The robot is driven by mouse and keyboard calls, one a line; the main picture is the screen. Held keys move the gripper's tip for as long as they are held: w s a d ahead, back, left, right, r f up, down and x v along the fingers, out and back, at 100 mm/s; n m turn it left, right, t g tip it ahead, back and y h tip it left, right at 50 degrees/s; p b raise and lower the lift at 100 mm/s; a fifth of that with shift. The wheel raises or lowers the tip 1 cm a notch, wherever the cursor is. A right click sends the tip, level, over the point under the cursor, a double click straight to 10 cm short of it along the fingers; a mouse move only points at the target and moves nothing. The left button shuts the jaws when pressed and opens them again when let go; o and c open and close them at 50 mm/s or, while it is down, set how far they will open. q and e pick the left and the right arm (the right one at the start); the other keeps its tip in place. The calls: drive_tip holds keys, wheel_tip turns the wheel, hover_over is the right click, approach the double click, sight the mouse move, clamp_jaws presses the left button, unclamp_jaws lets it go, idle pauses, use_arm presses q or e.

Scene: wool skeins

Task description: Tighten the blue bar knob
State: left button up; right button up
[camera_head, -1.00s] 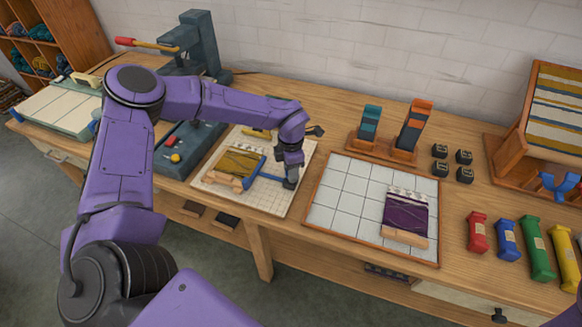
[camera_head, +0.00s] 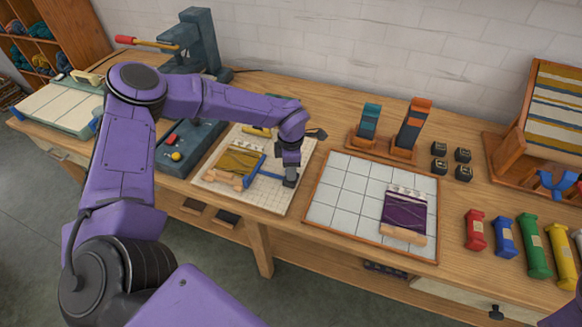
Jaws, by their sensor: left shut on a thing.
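A blue bar (camera_head: 268,174) runs along the right side of a small loom frame with a mustard weave (camera_head: 238,160) and pale wooden pieces. The frame lies on a white gridded board (camera_head: 270,197) on the bench. My left gripper (camera_head: 290,181) reaches down at the right end of the blue bar. It is shut on the bar's knob, which its fingers hide. I cannot see how far the knob is turned. My right gripper is out of view.
To the right, a tiled board (camera_head: 335,205) holds a purple woven piece (camera_head: 404,212). Behind it stand a teal and an orange upright (camera_head: 412,124). Coloured skeins (camera_head: 535,245) lie further right. A dark press (camera_head: 192,45) stands behind my left arm.

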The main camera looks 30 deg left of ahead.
use_arm(q)
drive_tip(key=o, duration=1)
drive_tip(key=shift+w+r, duration=0.1)
drive_tip(key=shift+o, duration=0.2)
wheel_tip(320, 180, up, 11)
drive_tip(key=b, duration=0.2)
drive_tip(key=shift+f, duration=0.2)
drive_tip(key=shift+f, duration=0.1)
